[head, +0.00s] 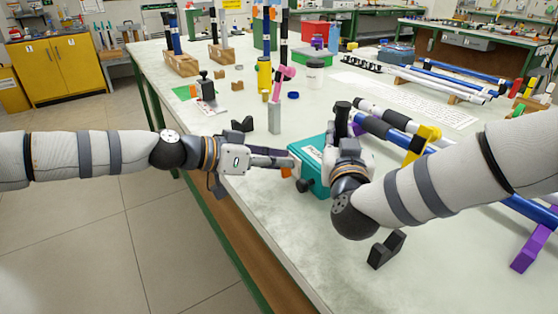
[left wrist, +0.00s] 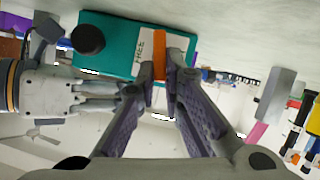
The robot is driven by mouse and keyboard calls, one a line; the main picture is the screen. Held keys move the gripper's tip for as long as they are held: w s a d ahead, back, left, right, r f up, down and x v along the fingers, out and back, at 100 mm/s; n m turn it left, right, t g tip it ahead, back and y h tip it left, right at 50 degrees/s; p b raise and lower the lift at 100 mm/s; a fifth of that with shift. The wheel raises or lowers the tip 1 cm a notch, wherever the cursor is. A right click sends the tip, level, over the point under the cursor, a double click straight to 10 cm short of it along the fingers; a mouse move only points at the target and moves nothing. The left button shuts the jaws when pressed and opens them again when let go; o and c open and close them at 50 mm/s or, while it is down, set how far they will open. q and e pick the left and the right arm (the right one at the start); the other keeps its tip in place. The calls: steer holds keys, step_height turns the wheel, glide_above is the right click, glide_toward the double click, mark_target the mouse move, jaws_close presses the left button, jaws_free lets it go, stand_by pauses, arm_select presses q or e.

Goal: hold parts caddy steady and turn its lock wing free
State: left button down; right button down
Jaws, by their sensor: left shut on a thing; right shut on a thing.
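The parts caddy (head: 317,185) is a teal box on the bench, partly hidden behind my right gripper. It also shows in the left wrist view (left wrist: 117,33), with a black round knob (left wrist: 88,39) and a white label reading "FREE". The lock wing (left wrist: 160,54) is orange and lies between my left fingertips; a bit of orange (head: 286,172) shows in the head view. My left gripper (head: 291,161) is shut on the wing at the caddy's left side. My right gripper (head: 342,140) is shut at the caddy from the right; its exact grip is hidden in the head view.
Black stands (head: 386,249) sit on the bench nearby. Blue and white rods (head: 425,80) lie on supports to the right and back. A pink-topped post (head: 275,108) and a white jar (head: 315,76) stand behind. Bare bench (head: 290,235) lies in front.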

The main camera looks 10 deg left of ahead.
arm_select(q)
steer(key=n+h, duration=0.1)
steer(key=n+g, duration=0.1)
steer(key=n, duration=0.1)
steer(key=n+h, duration=0.1)
steer(key=shift+w+a+f+g+h, duration=0.3)
steer(key=shift+w+a+f+g, duration=0.1)
steer(key=shift+w+a+f+n+h, duration=0.15)
steer(key=shift+n+h, duration=0.25)
steer(key=shift+n, duration=0.45)
steer(key=shift+d+f+n+h, duration=0.15)
steer(key=shift+n+h, duration=0.25)
steer(key=shift+n, duration=0.45)
steer(key=shift+a+g, duration=0.15)
steer(key=shift+g, duration=0.15)
steer(key=c, duration=1.7)
jaws_free()
steer(key=v, duration=1.2)
steer(key=shift+o, duration=0.2)
steer(key=shift+f, duration=0.15)
